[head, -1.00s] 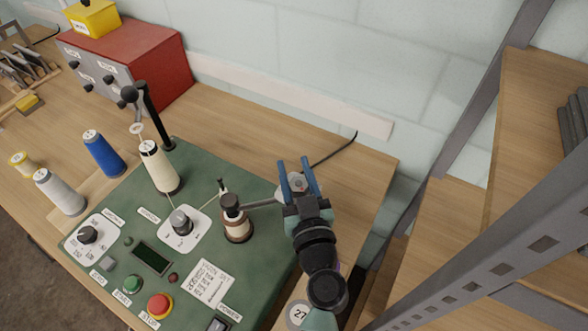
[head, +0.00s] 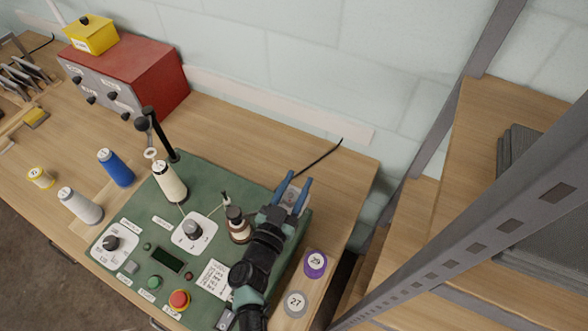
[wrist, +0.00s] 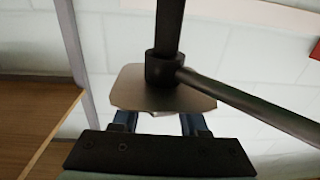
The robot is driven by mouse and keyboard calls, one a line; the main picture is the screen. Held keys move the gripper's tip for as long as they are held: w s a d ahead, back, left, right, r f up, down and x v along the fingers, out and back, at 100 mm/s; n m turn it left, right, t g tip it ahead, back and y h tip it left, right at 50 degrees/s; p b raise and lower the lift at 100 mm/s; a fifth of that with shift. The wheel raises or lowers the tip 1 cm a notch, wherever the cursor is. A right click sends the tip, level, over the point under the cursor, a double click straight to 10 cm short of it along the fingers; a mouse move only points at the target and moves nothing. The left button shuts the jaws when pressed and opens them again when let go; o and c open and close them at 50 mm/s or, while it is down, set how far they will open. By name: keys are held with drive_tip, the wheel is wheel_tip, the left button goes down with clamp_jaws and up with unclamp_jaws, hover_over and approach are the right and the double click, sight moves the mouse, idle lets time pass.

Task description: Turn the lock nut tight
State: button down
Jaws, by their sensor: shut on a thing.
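My gripper (head: 293,192) is at the back right corner of the green machine (head: 215,180), with its blue fingers on either side of a small grey-white piece (head: 291,203). In the wrist view the fingers (wrist: 160,124) reach up under a flat metal plate (wrist: 140,95). A dark post with a collar (wrist: 163,66) stands at the plate, and a rod (wrist: 245,105) runs from it to the right. A pale piece shows between the fingers below the plate. It appears to be the lock nut, mostly hidden by the plate and my gripper.
A cream cone (head: 170,183) and a brown-and-white spool (head: 238,228) stand on the machine, left of my arm. A grey shelf upright (head: 470,220) rises on the right.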

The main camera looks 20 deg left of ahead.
drive_tip(key=shift+d+m+g+h+b, duration=0.2)
drive_tip(key=shift+m+g+h+b, duration=0.2)
drive_tip(key=shift+m+h, duration=0.7)
drive_tip(key=shift+d+m+g+h+b, duration=0.2)
drive_tip(key=shift+m+g+h+b, duration=0.35)
drive_tip(key=shift+h, duration=0.95)
drive_tip(key=shift+s, duration=0.1)
drive_tip(key=shift+c, duration=2.2)
unclamp_jaws()
drive_tip(key=shift+d, duration=0.1)
drive_tip(key=b+v, duration=0.2)
drive_tip(key=v, duration=1.1)
drive_tip(key=shift+f, duration=0.15)
